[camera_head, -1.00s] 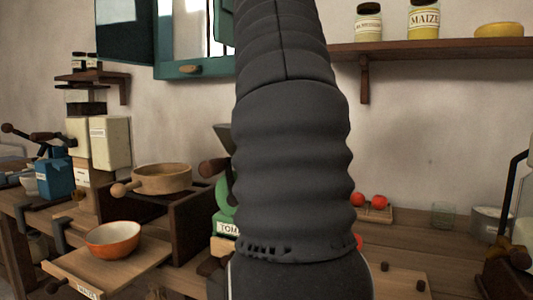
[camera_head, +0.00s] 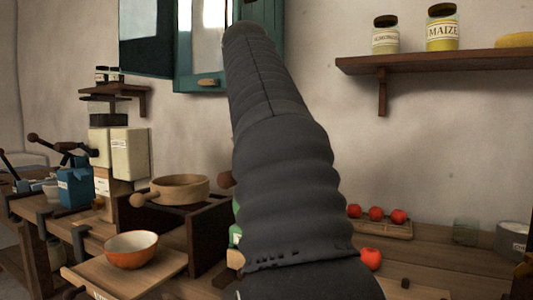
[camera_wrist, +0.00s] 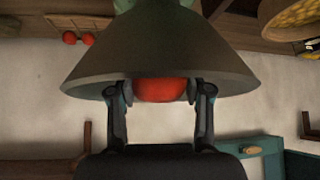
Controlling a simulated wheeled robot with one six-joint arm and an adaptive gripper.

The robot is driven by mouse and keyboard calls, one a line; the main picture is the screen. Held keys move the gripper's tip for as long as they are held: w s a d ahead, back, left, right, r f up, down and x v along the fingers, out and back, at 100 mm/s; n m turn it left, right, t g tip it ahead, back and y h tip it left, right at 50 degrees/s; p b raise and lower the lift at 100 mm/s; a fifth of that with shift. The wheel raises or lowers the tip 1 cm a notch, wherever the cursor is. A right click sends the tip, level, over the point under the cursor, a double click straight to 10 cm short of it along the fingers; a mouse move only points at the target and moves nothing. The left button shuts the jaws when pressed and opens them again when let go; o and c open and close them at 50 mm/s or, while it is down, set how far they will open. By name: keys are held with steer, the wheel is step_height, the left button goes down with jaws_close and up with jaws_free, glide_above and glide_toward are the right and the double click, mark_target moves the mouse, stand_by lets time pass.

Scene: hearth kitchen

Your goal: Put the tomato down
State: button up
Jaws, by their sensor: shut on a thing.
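In the wrist view a red tomato (camera_wrist: 161,90) sits between the two fingertips of my gripper (camera_wrist: 160,92), which is shut on it. A wide dark cone, like a hopper (camera_wrist: 160,50), is right at the tomato, its broad rim level with it. I cannot tell whether the tomato is inside the rim or just beside it. In the head view my arm covers the middle, and my gripper and the held tomato are hidden.
Three tomatoes (camera_head: 376,213) sit on a small wooden tray, and another tomato (camera_head: 370,259) is nearer. An orange bowl (camera_head: 131,252) stands on a board at left, below a wooden pan (camera_head: 180,188). A jar shelf (camera_head: 440,62) is at upper right.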

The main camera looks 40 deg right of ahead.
steer(key=shift+f, duration=0.75)
steer(key=shift+f+b, duration=0.35)
steer(key=shift+f, duration=0.25)
steer(key=o, duration=1)
steer(key=shift+r, duration=0.25)
steer(key=p+v, duration=0.2)
steer(key=v, duration=0.8)
steer(key=shift+w+r, duration=0.1)
steer(key=shift+r, duration=0.15)
steer(key=shift+v, duration=1.15)
